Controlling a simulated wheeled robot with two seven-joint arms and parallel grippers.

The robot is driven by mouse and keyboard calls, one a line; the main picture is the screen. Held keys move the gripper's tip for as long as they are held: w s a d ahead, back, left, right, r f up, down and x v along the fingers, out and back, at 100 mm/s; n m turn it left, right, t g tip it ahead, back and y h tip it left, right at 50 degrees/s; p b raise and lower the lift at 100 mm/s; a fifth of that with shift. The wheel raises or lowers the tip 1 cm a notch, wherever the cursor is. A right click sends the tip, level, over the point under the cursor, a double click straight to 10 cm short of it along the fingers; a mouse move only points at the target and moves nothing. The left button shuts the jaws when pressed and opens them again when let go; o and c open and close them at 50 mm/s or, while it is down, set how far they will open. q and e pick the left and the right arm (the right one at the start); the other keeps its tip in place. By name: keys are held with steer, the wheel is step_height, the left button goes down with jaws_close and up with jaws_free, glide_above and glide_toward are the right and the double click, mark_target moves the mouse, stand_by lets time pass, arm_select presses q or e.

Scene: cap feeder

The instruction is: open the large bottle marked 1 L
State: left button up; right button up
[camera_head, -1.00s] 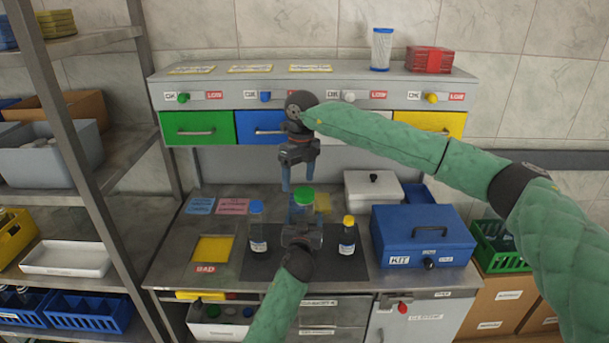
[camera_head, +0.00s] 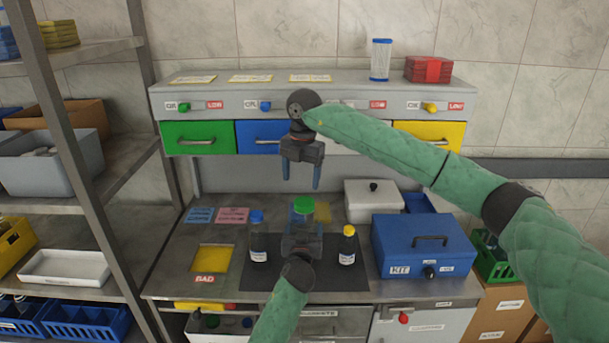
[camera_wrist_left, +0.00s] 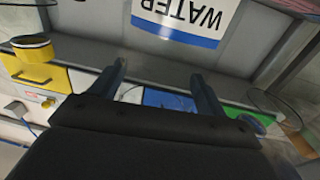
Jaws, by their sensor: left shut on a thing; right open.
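A large clear bottle with a green cap (camera_head: 304,203) stands upright on the dark mat, the cap on its top. Its 1 L mark cannot be read. My left gripper (camera_head: 303,232) is shut around the bottle's body from the front and hides its lower part. In the left wrist view its fingers (camera_wrist_left: 160,90) show in front of a large upside-down label reading WATER (camera_wrist_left: 185,20). My right gripper (camera_head: 301,187) is open and empty, pointing down above the green cap, with a small gap between fingertips and cap.
A blue KIT box (camera_head: 424,240) and a white lidded box (camera_head: 373,201) stand further right. A row of coloured drawers (camera_head: 198,138) lies behind my right gripper.

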mark_target(305, 201)
steer(key=m, duration=0.5)
steer(key=shift+d+r+m, duration=0.1)
steer(key=shift+d+m, duration=0.2)
steer(key=shift+m, duration=0.1)
steer(key=m, duration=0.6)
steer(key=shift+d+m+h, duration=0.15)
steer(key=shift+m+h, duration=0.15)
steer(key=shift+f, duration=4.05)
